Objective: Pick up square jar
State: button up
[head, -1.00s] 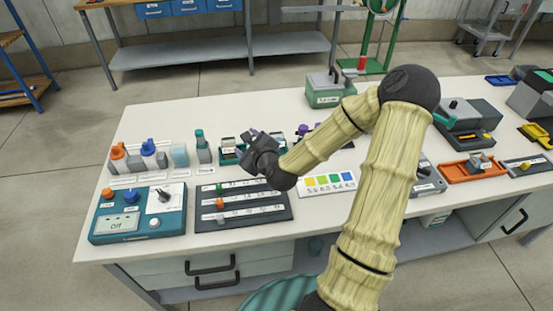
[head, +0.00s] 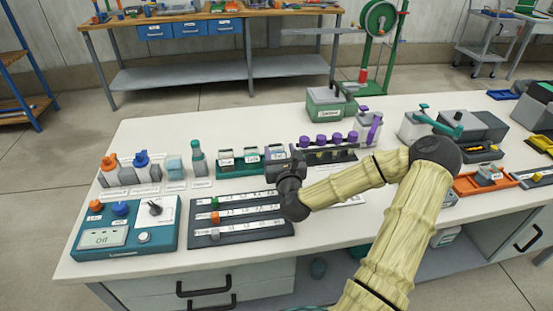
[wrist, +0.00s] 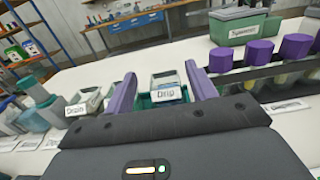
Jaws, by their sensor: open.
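A pale blue, box-shaped jar (head: 175,168) stands in the row at the back left of the bench, between a blue-topped bottle (head: 142,167) and a green-topped bottle (head: 197,158). It looks most like the square jar, but I see no name on it that I can read. My gripper (head: 282,165) is well to its right, above the bench and apart from it. In the wrist view my open gripper (wrist: 160,72) has a purple finger on each side of the view of a small box labelled Drip (wrist: 167,88). Nothing is held.
A green tray (head: 238,169) holds the Drip box and a Drain box (wrist: 88,101). A rack of purple-capped vials (head: 328,140) stands right of it. A slotted dark board (head: 238,237) and a teal control box (head: 125,240) lie in front.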

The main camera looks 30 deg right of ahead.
send_near(275, 146)
jog(key=shift+b+x, duration=0.45)
jog(key=shift+x, duration=0.55)
jog(key=shift+w+d, duration=0.2)
jog(key=shift+w, duration=0.45)
jog(key=shift+w, duration=0.1)
jog(key=x, duration=0.5)
jog(key=shift+w+d, duration=0.15)
jog(key=shift+w, duration=0.15)
jog(key=c, duration=0.8)
